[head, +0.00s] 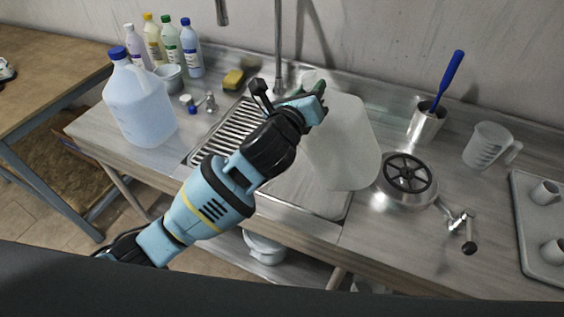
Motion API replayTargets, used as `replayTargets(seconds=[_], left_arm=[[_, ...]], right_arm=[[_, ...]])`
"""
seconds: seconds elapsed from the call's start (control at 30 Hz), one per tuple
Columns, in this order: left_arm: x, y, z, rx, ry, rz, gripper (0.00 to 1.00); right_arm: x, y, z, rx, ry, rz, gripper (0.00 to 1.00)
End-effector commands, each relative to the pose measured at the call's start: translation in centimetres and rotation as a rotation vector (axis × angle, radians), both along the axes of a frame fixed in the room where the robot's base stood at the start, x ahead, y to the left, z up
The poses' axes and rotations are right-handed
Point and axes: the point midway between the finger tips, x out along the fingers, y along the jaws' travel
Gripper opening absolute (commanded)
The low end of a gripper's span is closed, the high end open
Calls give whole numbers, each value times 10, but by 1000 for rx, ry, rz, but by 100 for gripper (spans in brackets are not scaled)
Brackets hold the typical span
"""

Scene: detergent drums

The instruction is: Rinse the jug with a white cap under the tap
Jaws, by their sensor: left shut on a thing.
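A translucent whitish jug (346,145) hangs tilted over the right part of the sink. My left gripper (314,98) is shut on it at its upper left, near the handle. The jug's top is partly hidden by the gripper, and its cap is hard to make out. The tap's upright metal pipe (278,45) stands behind the sink, left of the jug. I cannot see any water running. The sink (310,197) has a ribbed drainer (226,130) at its left. My right gripper is not in view.
A jug with a blue cap (139,105) stands left of the sink, with several bottles (190,50), a grey cup (169,77) and a yellow sponge (234,79) behind. At right are a round burner-like device (408,178), a brush holder (426,123), a measuring jug (487,146) and a tray (520,205).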

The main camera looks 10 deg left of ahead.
Motion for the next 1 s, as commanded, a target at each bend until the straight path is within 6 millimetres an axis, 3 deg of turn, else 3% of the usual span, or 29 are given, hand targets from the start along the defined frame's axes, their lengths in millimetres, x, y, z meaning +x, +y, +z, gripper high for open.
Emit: replayTargets(seconds=[0.43, 1.0], left_arm=[[0, 0, 1, 463, -152, 1, 0], [0, 0, 1, 502, -164, 1, 0]], right_arm=[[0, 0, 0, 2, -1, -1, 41], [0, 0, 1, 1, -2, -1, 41]])
